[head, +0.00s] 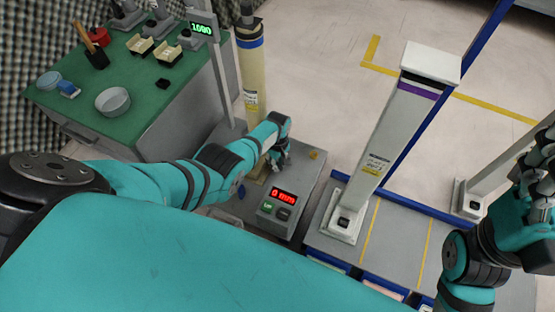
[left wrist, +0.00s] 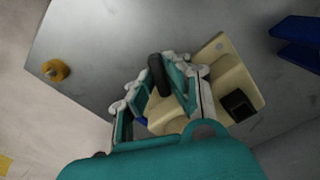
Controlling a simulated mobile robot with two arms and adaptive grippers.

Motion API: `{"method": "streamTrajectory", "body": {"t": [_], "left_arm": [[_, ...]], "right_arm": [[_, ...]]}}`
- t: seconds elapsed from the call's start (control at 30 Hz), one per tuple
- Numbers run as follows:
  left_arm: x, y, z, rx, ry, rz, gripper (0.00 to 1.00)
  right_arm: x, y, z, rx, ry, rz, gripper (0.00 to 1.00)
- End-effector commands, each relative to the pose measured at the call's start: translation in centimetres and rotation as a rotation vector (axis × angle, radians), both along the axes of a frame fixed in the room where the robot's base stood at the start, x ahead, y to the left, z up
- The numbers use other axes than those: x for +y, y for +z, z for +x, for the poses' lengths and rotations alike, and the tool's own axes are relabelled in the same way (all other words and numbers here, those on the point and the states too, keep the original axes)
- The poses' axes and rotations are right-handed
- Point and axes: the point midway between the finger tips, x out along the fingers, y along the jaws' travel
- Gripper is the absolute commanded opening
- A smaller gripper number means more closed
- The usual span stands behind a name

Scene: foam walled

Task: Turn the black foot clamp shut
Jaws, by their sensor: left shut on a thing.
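In the left wrist view a black upright lever (left wrist: 157,76), which looks like the handle of the foot clamp, stands between the fingers of my left gripper (left wrist: 157,88). The gripper is shut on it. The lever stands by a cream foot (left wrist: 235,77), which also carries a black square part (left wrist: 239,105). The fingers hide much of the foot. In the head view my left gripper (head: 279,156) is at the base of the cream post (head: 251,75) with a blue band, and covers the clamp. My right gripper (head: 541,165) is at the right edge, away from the post; its jaw state is unclear.
A grey machine top with a red display (head: 285,194) lies under the post. A white post (head: 385,140) with a purple band stands right of it. A green bench (head: 150,70) with bowls and small parts is at upper left. A yellow knob (left wrist: 56,70) sits near the foot.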

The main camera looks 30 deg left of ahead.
Motion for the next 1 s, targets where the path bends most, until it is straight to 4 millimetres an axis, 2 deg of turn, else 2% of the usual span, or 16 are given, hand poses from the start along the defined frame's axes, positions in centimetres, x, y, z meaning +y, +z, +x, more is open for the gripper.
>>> {"method": "streamTrajectory", "body": {"t": [0.2, 0.5, 1.0], "left_arm": [[0.00, 0.04, -0.03, 0.001, 0.190, 0.001, 0.00], [0.00, 0.02, 0.02, 0.000, 0.384, 0.000, 0.00], [0.10, -0.01, 0.02, 0.000, 0.486, 0.002, 0.00]], "right_arm": [[-0.05, -0.06, -0.09, 0.009, 0.001, 0.002, 0.84], [-0.08, -0.26, -0.13, 0.019, 0.001, 0.005, 0.84], [-0.05, -0.34, -0.11, 0.021, 0.002, 0.000, 0.84]]}}
